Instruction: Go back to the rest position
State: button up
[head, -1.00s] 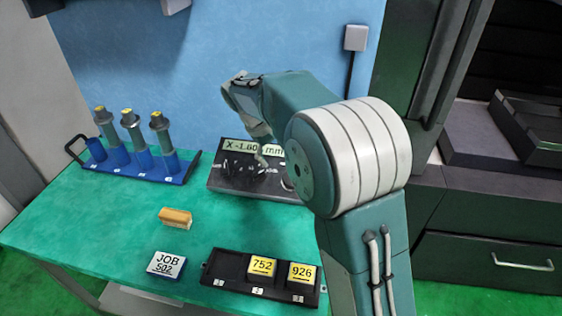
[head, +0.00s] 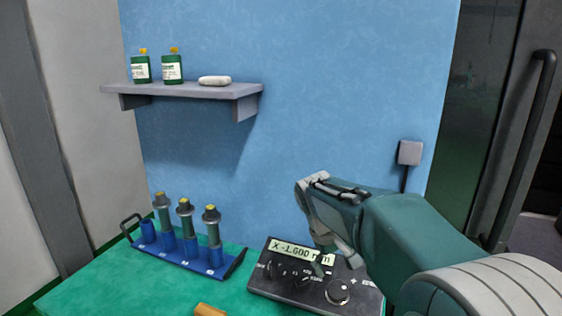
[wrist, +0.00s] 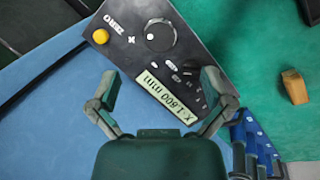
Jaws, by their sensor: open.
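My gripper (wrist: 160,105) is open and empty in the wrist view, its two fingers spread on either side of the control box's display. In the head view my gripper (head: 328,258) hangs in front of the control box (head: 283,290), partly covering it. The box is dark, with knobs, switches and a lit display reading about X -1.600 mm. In the wrist view the control box (wrist: 205,45) also shows a large dial and a yellow button. How far the fingers are from the box I cannot tell.
A blue rack (head: 196,257) with several cylindrical tools stands on the green table (head: 130,285) at left. A wall shelf (head: 185,91) holds two green bottles and a white bar. A tan block (head: 208,310) lies at the bottom edge. A wall socket (head: 409,152) is at right.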

jog(key=s+d+r+m+t+y, duration=0.1)
jog(key=s+m+t, duration=0.1)
jog(key=s, duration=1)
jog(key=s+d+m+t+y, duration=0.2)
jog(key=s+m, duration=0.1)
jog(key=s, duration=0.9)
jog(key=shift+s+r, duration=0.35)
